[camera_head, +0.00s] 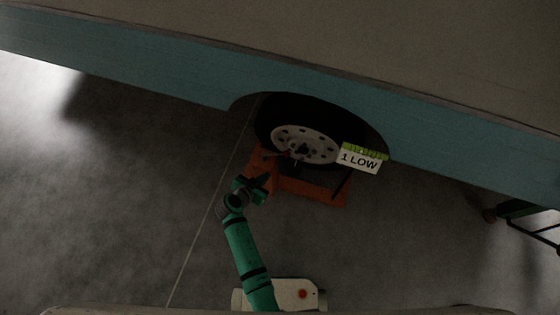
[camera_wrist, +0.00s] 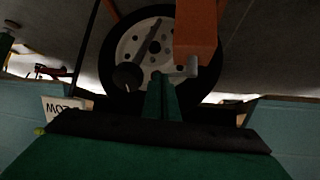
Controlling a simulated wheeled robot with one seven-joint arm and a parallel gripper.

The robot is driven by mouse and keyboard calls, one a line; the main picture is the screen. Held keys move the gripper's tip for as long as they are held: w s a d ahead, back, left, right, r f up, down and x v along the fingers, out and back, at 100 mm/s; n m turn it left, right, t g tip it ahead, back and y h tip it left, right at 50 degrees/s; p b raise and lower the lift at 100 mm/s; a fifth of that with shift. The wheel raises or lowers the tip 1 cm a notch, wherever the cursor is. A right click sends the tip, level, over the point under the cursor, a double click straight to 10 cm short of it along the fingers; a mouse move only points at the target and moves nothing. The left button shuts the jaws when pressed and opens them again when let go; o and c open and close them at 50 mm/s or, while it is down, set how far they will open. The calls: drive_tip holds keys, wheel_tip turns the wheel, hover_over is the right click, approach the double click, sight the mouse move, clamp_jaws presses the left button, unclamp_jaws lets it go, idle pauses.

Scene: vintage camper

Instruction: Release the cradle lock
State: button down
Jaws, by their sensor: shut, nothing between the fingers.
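An orange wheel cradle (camera_head: 318,190) sits on the floor around the base of the camper's wheel (camera_head: 303,145). In the wrist view, an orange post (camera_wrist: 196,35) of it stands in front of the wheel (camera_wrist: 155,48). A grey pin (camera_wrist: 182,72) shows at the post's end, and a dark rod with a round knob (camera_wrist: 127,76) lies to its left. I cannot tell which of these is the lock. My gripper (camera_head: 266,182) is at the cradle's left side; its green fingers (camera_wrist: 160,88) are shut and empty, close to the grey pin. Contact is unclear.
A white "1 LOW" tag (camera_head: 360,160) with a green top hangs at the wheel's right. The blue camper side (camera_head: 160,82) overhangs the wheel. A dark green stand (camera_head: 528,212) is at the far right. The floor to the left is clear.

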drive_tip(key=w+d+r+x, duration=0.1)
drive_tip(key=r+x, duration=0.1)
drive_tip(key=x, duration=1)
drive_tip(key=shift+w+d, duration=0.15)
drive_tip(key=shift+w, duration=0.35)
drive_tip(key=shift+d, duration=0.1)
